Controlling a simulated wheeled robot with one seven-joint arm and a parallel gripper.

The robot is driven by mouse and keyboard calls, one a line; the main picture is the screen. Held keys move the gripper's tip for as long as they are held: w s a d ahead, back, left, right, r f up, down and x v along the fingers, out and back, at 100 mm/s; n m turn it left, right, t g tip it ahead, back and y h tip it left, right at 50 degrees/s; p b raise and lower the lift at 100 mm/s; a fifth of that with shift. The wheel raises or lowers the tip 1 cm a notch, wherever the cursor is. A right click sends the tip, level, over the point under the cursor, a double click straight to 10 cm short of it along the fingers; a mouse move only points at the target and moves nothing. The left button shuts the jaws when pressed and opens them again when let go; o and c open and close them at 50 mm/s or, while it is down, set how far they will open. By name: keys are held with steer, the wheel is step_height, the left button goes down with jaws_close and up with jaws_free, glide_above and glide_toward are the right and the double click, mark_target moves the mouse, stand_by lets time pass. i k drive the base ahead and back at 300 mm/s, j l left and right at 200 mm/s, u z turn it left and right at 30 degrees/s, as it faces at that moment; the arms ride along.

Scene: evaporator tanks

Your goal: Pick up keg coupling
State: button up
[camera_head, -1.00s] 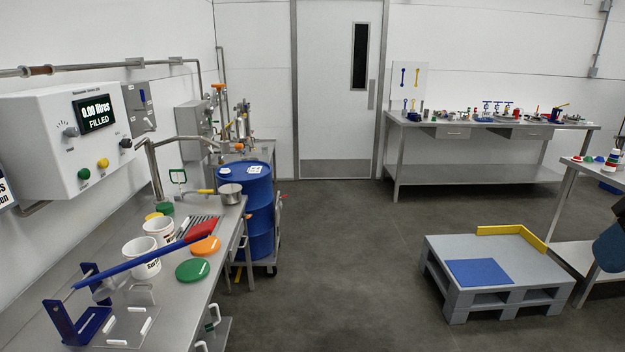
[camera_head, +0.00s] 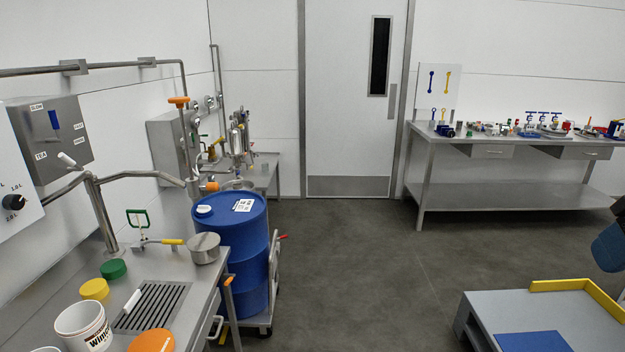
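I cannot pick out the keg coupling for certain. Many small fittings, too small to tell apart, stand on the far steel bench (camera_head: 510,190) at the back right. More metal fittings (camera_head: 238,138) stand on the counter at the back left, behind the blue drum. My gripper does not show. A dark blue part at the right edge looks like a piece of my own arm.
The blue drum (camera_head: 250,255) stands on a trolley beside the left counter (camera_head: 200,285), which holds a bucket (camera_head: 83,325), lids and a metal pot (camera_head: 205,248). The floor (camera_head: 390,270) between is clear.

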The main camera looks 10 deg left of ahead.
mark_target(211, 150)
steer(key=i+l+u, duration=0.15)
steer(key=i, duration=1.6)
steer(key=i+u, duration=0.4)
steer(key=i, duration=0.15)
steer(key=i+l+u, duration=0.2)
steer(key=i+u, duration=0.15)
steer(key=i, duration=0.15)
steer(key=i+l+u, duration=0.75)
steer(key=i+l, duration=0.1)
steer(key=i, duration=0.05)
